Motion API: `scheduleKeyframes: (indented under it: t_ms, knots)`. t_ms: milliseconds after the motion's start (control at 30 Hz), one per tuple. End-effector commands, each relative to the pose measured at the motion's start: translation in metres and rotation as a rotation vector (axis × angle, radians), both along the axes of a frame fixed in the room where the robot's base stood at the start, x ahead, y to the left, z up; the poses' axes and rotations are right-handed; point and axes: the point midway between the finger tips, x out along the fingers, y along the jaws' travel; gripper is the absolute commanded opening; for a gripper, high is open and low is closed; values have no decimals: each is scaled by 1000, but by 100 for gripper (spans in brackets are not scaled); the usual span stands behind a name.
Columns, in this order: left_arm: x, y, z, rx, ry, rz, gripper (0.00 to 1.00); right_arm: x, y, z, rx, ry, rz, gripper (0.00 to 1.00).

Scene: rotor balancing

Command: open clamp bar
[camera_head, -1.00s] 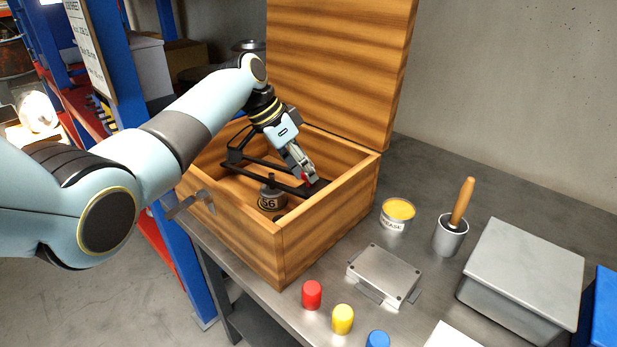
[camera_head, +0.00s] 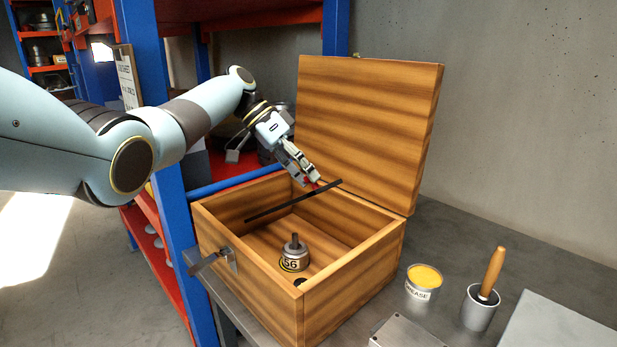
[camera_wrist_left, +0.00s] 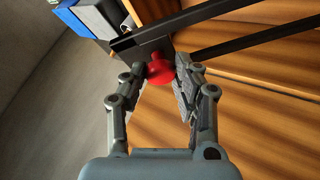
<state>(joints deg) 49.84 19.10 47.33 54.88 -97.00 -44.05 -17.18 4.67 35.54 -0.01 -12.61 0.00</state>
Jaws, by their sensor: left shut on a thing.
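The wooden box (camera_head: 262,287) stands on the bench with its lid (camera_head: 365,125) up. The black clamp bar (camera_head: 285,205) is raised inside the box, near its back wall and above the floor. My left gripper (camera_head: 315,183) is shut on the bar's red knob at its right end. In the left wrist view the red knob (camera_wrist_left: 158,72) sits between the fingertips, with the dark bar (camera_wrist_left: 215,12) beyond it. A round metal weight (camera_head: 294,258) marked 56 stands in the box, clear of the bar. My right gripper is not in view.
A grease tin (camera_head: 423,283) and a cup with a wooden-handled tool (camera_head: 480,306) stand right of the box. A metal latch (camera_head: 212,262) hangs at the box front. Blue-and-red shelving (camera_head: 172,110) stands close behind and left.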

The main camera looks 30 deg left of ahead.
Motion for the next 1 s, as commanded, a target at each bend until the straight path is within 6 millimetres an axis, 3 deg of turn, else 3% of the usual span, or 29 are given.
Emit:
scheduleKeyframes:
  t_ms: [200, 233, 400, 767, 1000]
  knots:
    - [0, 2, -1, 6, 0, 4, 0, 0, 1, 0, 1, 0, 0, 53]
    - [0, 2, -1, 6, 0, 4, 32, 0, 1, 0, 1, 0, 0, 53]
    - [0, 2, -1, 5, 1, 3, 53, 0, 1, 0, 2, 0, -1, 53]
    - [-1, 7, 5, 4, -1, 3, 53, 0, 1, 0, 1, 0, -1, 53]
    - [-7, 39, 41, 6, -3, 5, 53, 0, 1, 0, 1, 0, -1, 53]
